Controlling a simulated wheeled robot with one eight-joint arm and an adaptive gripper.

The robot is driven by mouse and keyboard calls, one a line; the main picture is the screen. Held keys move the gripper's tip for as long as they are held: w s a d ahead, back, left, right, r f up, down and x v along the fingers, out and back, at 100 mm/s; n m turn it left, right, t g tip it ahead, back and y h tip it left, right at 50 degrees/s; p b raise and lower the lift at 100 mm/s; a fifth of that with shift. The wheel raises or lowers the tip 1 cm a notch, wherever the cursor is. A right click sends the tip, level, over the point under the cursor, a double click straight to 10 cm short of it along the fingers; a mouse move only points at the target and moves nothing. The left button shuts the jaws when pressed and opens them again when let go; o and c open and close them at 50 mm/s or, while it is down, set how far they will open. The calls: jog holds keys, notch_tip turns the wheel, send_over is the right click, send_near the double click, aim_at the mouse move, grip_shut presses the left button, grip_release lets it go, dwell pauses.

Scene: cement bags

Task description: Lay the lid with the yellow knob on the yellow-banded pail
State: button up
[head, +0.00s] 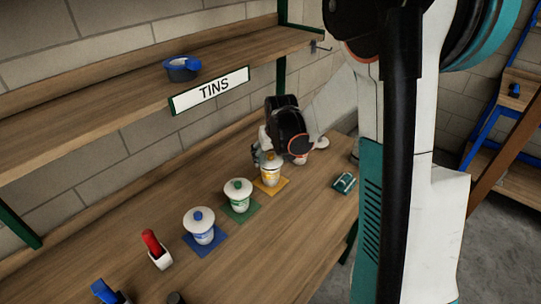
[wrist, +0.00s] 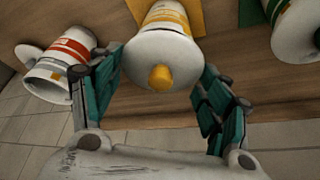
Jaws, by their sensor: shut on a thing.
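The white lid with the yellow knob (wrist: 160,77) sits at the mouth of the yellow-banded pail (wrist: 168,15) in the wrist view, seemingly level with it. Whether it rests fully on the rim I cannot tell. My gripper (wrist: 161,63) has its teal fingers on both sides of the lid's edge and is shut on it. In the head view the yellow-banded pail (head: 270,180) stands upright on a yellow mat, the lid (head: 271,161) at its top. My gripper (head: 258,155) is at the lid there, partly hidden by my wrist.
A teal object (head: 344,182) lies near the bench's right edge. A shelf overhangs behind.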

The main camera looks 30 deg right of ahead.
jog(key=shift+f+b, duration=0.3)
jog(key=shift+f, duration=0.15)
jog(key=o, duration=0.9)
jog(key=shift+r, duration=0.1)
